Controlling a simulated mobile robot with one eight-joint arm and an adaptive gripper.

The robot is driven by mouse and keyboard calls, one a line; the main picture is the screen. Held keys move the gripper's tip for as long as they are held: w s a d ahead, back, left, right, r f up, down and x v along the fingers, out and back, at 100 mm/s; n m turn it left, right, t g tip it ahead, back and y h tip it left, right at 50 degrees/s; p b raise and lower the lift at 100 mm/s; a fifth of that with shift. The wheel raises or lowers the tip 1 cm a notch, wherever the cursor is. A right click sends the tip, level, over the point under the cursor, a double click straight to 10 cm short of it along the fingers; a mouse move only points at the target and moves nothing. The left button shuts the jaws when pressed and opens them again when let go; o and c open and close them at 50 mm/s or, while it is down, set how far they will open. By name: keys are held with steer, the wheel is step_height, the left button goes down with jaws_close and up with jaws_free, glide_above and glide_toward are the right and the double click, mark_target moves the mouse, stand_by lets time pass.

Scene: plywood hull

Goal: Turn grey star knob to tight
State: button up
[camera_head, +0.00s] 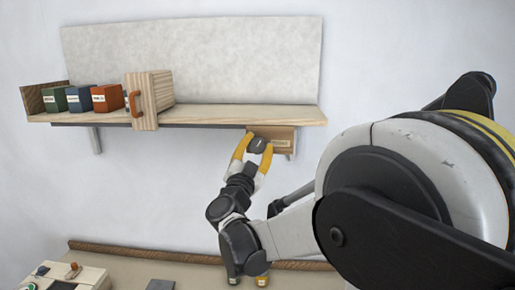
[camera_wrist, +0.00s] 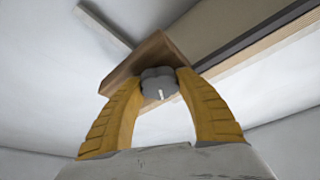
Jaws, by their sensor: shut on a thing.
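The grey star knob (camera_head: 257,146) sits on the front of a small wooden block (camera_head: 284,133) under the right end of the shelf. In the wrist view the knob (camera_wrist: 158,84) shows its lobed face with a short white mark on it, and the wooden block (camera_wrist: 150,57) is behind it. My gripper (camera_head: 254,148) reaches up from below with its yellow fingers on both sides of the knob. In the wrist view my gripper (camera_wrist: 157,88) is shut on the knob, its fingertips touching the left and right sides. A label on the block is too small to read.
The wooden shelf (camera_head: 210,113) runs above my gripper. It holds green, blue and red boxes (camera_head: 106,97) and a wooden case (camera_head: 150,98) with an orange handle. A bracket (camera_head: 95,140) is under its left. A bench (camera_head: 130,268) with fittings lies below.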

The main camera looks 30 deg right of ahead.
steer(key=m+g, duration=0.1)
steer(key=m, duration=0.3)
steer(key=m+g, duration=0.2)
steer(key=m, duration=0.2)
steer(key=shift+h, duration=0.3)
steer(key=m+g, duration=0.1)
steer(key=m, duration=0.1)
steer(key=m+g+y+p, duration=0.1)
steer(key=m, duration=0.2)
steer(key=shift+s+d+f, duration=0.1)
steer(key=shift+f, duration=0.05)
steer(key=shift+f+m, duration=0.1)
steer(key=shift+m, duration=0.3)
steer(key=o, duration=0.8)
steer(key=shift+o, duration=0.2)
steer(key=v, duration=1.2)
steer(key=shift+r, duration=0.25)
